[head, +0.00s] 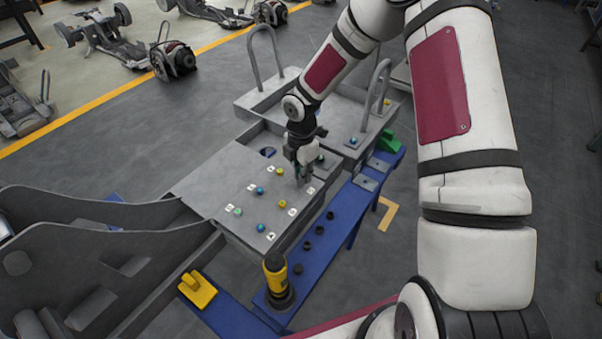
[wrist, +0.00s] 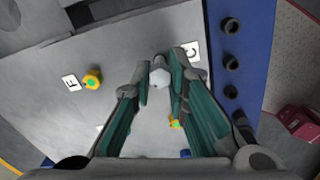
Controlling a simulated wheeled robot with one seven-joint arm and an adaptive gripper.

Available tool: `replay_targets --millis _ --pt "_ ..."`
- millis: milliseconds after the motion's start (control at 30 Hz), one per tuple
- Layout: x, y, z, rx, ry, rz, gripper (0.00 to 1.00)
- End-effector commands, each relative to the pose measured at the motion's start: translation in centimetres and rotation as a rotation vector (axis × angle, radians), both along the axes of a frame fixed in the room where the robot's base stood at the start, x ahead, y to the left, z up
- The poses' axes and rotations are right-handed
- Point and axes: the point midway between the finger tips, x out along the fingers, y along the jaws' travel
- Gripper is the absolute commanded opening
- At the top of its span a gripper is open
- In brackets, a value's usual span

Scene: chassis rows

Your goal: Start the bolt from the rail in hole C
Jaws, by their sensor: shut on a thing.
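My gripper (wrist: 161,73) is shut on a pale grey hex-headed bolt (wrist: 159,77), which shows between the two fingertips in the wrist view. The label C (wrist: 194,52) lies just beside the right fingertip. In the head view my gripper (head: 303,174) is low over the right edge of the grey plate (head: 212,184). The bolt's lower end and hole C are hidden, so I cannot tell whether the bolt is in the hole. The blue rail (head: 342,212) runs along the plate's right side; it also shows in the wrist view (wrist: 249,25).
Several coloured bolts stand beside lettered labels, including a yellow one (wrist: 92,79) by label F (wrist: 71,82). Dark round pieces (head: 318,230) line the rail. A yellow and black tool (head: 276,276) stands at its near end. Tall metal hoops (head: 266,48) rise behind.

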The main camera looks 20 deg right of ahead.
Motion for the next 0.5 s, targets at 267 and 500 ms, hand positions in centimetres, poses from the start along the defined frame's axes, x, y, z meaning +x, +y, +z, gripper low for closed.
replay_targets --millis 267,500 --pt "0.0 -0.01 -0.46 0.0 0.0 0.0 0.0" --pt "-0.01 -0.01 -0.45 0.0 0.0 0.0 0.0"
